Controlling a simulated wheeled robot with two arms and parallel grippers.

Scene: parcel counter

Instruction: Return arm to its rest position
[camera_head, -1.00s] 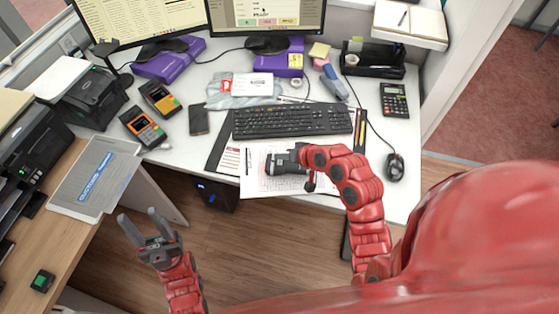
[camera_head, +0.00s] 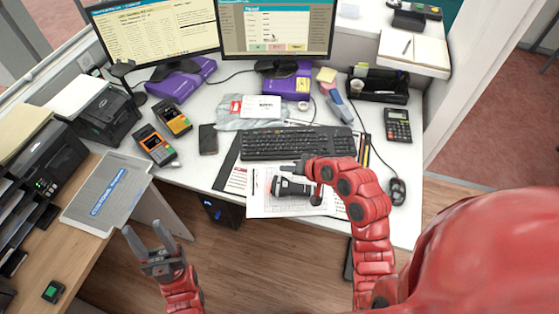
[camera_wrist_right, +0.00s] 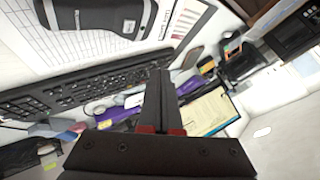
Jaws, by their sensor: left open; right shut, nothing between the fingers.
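My right arm, red, reaches over the desk in the head view. Its gripper (camera_head: 288,169) is shut and empty, above the papers between the keyboard and a dark handheld device (camera_head: 292,187). The device lies on the printed sheet (camera_head: 262,206), apart from the fingers as far as I can tell. In the right wrist view the shut fingers (camera_wrist_right: 160,88) point away, and the device (camera_wrist_right: 105,12) shows at the top. My left gripper (camera_head: 147,243) is open and empty, above the floor gap at lower left.
The keyboard (camera_head: 290,143) lies just beyond my right gripper. The mouse (camera_head: 398,190) and calculator (camera_head: 398,125) are to the right. Two card terminals (camera_head: 155,145), a phone (camera_head: 208,139) and monitors stand left and behind. A side desk (camera_head: 55,245) holds printers.

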